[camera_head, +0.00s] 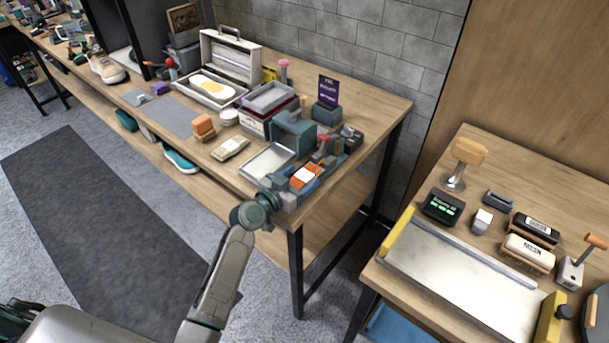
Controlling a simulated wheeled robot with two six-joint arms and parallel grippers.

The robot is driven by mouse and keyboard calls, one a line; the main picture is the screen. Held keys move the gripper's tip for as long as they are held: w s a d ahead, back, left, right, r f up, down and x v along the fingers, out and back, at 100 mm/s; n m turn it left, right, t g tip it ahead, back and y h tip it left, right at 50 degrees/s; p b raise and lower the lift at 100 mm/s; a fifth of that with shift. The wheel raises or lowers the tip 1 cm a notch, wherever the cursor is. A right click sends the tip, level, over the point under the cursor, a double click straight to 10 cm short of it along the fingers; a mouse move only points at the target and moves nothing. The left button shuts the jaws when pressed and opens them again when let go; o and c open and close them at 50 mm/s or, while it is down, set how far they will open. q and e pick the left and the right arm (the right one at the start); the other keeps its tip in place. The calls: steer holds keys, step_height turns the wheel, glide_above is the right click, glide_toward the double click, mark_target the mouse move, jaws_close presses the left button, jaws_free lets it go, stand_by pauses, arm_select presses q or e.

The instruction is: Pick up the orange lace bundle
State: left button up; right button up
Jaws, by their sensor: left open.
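The orange lace bundle (306,177), orange with a white band around its middle, lies near the front right corner of the long wooden workbench. My left gripper (292,189) is at that corner, its arm rising from the bottom of the picture. It is open and right at the bundle, close against its near side. Its fingers blend with the grey-blue parts around the bundle, so I cannot tell whether they touch it. My right gripper is out of view.
A shallow metal tray (268,163) lies left of the bundle; a teal block (293,131) and a purple sign (328,91) stand behind. An orange block (203,124) sits further left. A second table (451,234) with brushes stands right, across a gap.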

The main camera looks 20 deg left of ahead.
arm_select(q)
steer(key=shift+c, duration=0.2)
steer(key=c, duration=0.9)
